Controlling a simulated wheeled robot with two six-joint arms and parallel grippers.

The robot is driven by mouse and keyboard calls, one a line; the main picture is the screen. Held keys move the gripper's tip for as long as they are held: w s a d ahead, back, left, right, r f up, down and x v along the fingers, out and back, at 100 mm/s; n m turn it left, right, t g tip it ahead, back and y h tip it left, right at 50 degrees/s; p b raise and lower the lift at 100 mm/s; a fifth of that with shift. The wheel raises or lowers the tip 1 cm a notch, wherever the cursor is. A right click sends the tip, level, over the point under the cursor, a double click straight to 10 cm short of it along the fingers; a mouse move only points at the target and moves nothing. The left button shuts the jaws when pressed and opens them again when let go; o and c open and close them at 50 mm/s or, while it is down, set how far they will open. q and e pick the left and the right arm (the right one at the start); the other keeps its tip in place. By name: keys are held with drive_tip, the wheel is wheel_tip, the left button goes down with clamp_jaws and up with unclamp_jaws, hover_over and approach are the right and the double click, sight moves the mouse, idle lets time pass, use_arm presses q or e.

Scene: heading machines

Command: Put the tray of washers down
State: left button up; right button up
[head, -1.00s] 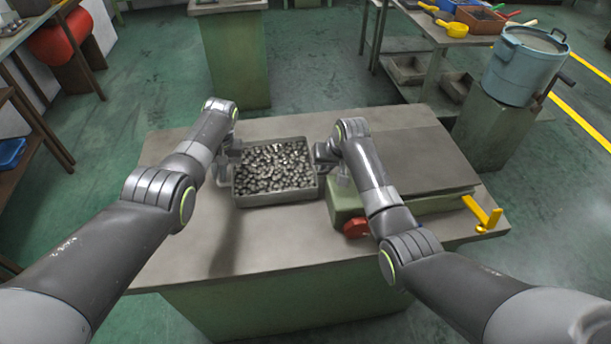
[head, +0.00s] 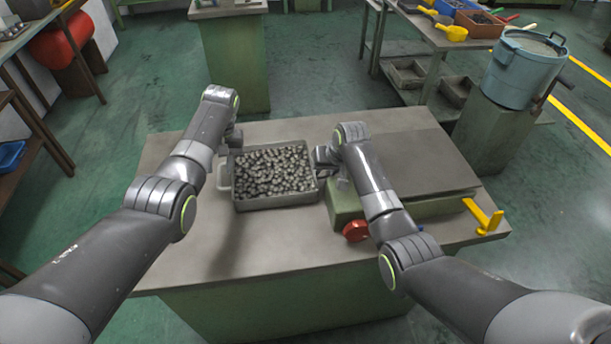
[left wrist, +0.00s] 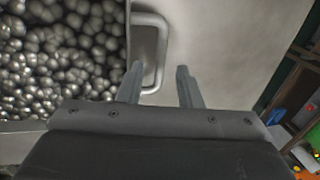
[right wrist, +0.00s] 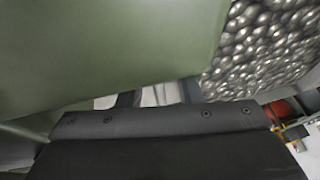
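The grey metal tray (head: 236,204) full of shiny round washers (head: 272,172) rests on the workbench. Its left handle (head: 223,175) is clear in the head view and also shows in the left wrist view (left wrist: 162,78). My left gripper (left wrist: 158,72) is open; its fingers are apart, with one overlapping the handle in the picture, and the handle is not clamped. In the head view my left gripper (head: 234,142) is by the tray's far left corner. My right gripper (right wrist: 160,95) is at the tray's right end, fingers apart, with a pale part between them, probably the right handle.
A green machine block (head: 344,200) with a red knob (head: 356,231) and yellow crank (head: 486,217) stands close right of the tray, near my right gripper. The workbench (head: 200,250) is clear in front and left of the tray.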

use_arm(q)
drive_tip(key=v, duration=0.7)
drive_tip(key=shift+r, duration=0.35)
use_arm(e)
drive_tip(key=v, duration=1.2)
